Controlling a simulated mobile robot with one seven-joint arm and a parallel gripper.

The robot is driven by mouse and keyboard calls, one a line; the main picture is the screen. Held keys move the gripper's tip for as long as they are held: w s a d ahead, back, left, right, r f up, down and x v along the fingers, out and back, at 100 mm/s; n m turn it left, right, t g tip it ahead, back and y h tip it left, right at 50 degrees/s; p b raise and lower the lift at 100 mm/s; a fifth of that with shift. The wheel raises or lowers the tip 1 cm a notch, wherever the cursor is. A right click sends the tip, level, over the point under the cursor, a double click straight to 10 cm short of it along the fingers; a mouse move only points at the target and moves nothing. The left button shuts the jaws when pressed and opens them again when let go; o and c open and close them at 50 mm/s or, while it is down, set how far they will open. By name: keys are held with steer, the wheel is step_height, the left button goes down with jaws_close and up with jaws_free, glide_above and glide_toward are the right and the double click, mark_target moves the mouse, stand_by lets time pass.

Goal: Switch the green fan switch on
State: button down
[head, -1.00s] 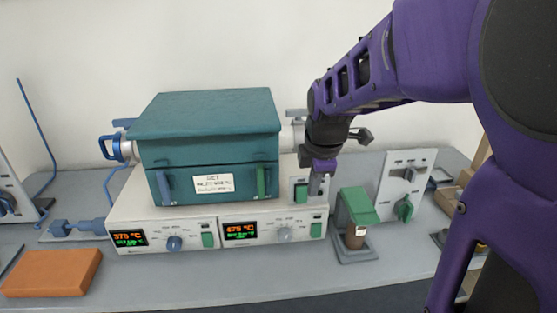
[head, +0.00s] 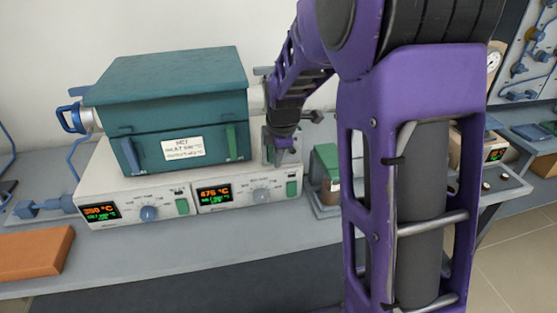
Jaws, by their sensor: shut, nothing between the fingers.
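A small upright panel stands at the right end of the teal furnace (head: 170,110), mostly hidden behind my gripper (head: 279,156). My gripper points down there, with its fingertips close to the panel; I cannot tell whether they touch it. The green switch on that panel is hidden or too small to make out, and so is its position. The white control unit below (head: 120,212) has a green rocker switch on the left (head: 182,206) and another on the right (head: 291,188). No label naming the fan is readable.
A green-topped stand (head: 327,160) is right of my gripper, partly behind my arm. My arm covers the bench's centre right. An orange block (head: 35,252) lies at left. A blue handle (head: 72,118) sticks out from the furnace's left side. The bench front (head: 150,255) is clear.

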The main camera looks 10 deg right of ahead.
steer(key=shift+w, duration=0.1)
steer(key=shift+w+f, duration=0.2)
steer(key=shift+w, duration=0.05)
steer(key=shift+r, duration=0.15)
steer(key=shift+r+p, duration=0.5)
steer(key=shift+r, duration=0.25)
steer(key=shift+s+f, duration=0.1)
